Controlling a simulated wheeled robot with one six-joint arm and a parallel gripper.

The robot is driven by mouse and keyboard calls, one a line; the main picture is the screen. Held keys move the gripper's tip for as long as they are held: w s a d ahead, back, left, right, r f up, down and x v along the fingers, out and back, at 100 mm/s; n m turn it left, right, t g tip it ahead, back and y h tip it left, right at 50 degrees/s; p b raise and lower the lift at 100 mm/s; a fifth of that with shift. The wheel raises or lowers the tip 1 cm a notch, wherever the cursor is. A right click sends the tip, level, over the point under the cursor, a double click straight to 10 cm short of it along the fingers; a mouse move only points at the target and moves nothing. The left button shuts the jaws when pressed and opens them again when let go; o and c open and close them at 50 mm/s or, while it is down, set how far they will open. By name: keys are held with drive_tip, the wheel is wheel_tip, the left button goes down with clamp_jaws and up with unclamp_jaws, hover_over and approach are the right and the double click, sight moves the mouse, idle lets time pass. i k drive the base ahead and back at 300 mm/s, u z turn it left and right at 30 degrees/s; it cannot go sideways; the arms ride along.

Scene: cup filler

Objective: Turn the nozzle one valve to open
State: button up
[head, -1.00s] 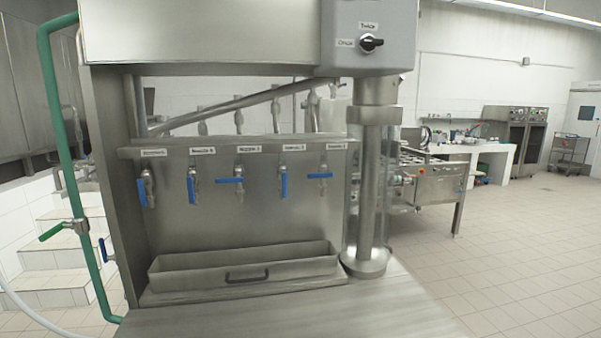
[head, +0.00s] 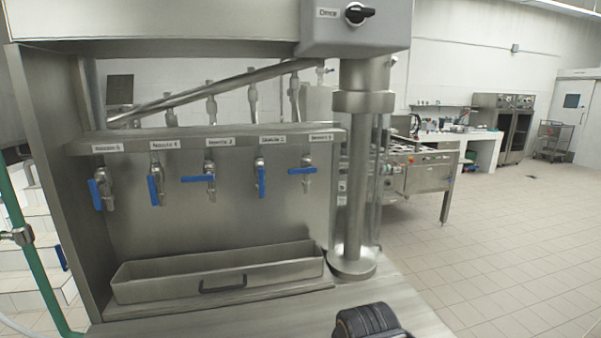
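The nozzle one valve (head: 302,171) is the far-right tap on the steel panel, in the head view. Its label is small and blurred, but the labels count down from left to right. Its blue handle lies horizontal, across the tap. A dark ribbed part (head: 368,321), which seems to be the top of my gripper, shows at the bottom edge, below and to the right of the valve and well apart from it. Its fingertips are not visible, so I cannot see whether it is open or shut.
The nozzle 3 handle (head: 210,178) is also horizontal; the nozzle 2 handle (head: 261,177) and the two left ones hang vertical. A steel column (head: 352,190) stands right of the valve. A trough (head: 285,271) lies below the taps. A control box (head: 385,30) overhangs the upper right.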

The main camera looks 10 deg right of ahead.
sight(309, 169)
drive_tip(key=k, duration=0.5)
drive_tip(key=z, duration=1.6)
drive_tip(key=k, duration=0.85)
drive_tip(key=u, duration=1.25)
drive_tip(key=i, duration=1)
